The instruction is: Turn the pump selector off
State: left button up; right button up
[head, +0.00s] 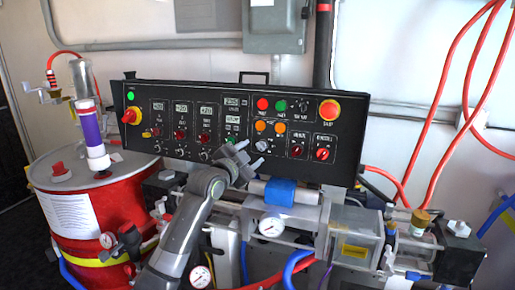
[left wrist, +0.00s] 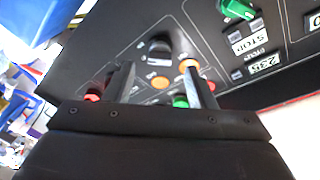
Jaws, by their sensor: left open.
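My left gripper (head: 250,153) is open and empty in front of the lower middle of the black control panel (head: 345,165). In the left wrist view its two fingers (left wrist: 157,72) are spread apart. A black rotary knob (left wrist: 160,48) with small labels shows beyond and between them, apparently the pump selector; its label is too small to read. The fingers look apart from it. In the head view a pale round knob (head: 261,145) shows just right of the fingertips. The gripper hides part of the panel there. My right gripper is not in view.
Orange lights (head: 260,126) and a green button (head: 279,105) sit close above the fingers. Red knobs (head: 297,150) are to the right, and a red emergency button (head: 329,109) is at upper right. A blue-topped pump and pipes (head: 279,191) lie below; a red drum (head: 95,215) stands left.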

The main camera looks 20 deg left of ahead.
aim_at(259, 149)
pick_arm(q)
jog(key=shift+x, duration=2.25)
jog(key=shift+c, duration=0.4)
jog(key=c, duration=0.9)
jog(key=shift+p, duration=0.3)
jog(key=n+y+p, duration=0.1)
jog(key=n+p, duration=0.4)
jog(key=n, duration=0.2)
jog(key=shift+d+t+y+p, duration=0.2)
jog(key=shift+t+y+p, duration=0.2)
jog(key=shift+n+y+p, duration=0.3)
jog(key=shift+n+p, duration=0.1)
jog(key=shift+n, duration=0.4)
jog(key=shift+f+n+y, duration=0.15)
jog(key=shift+n+y, duration=0.25)
jog(key=shift+n, duration=0.5)
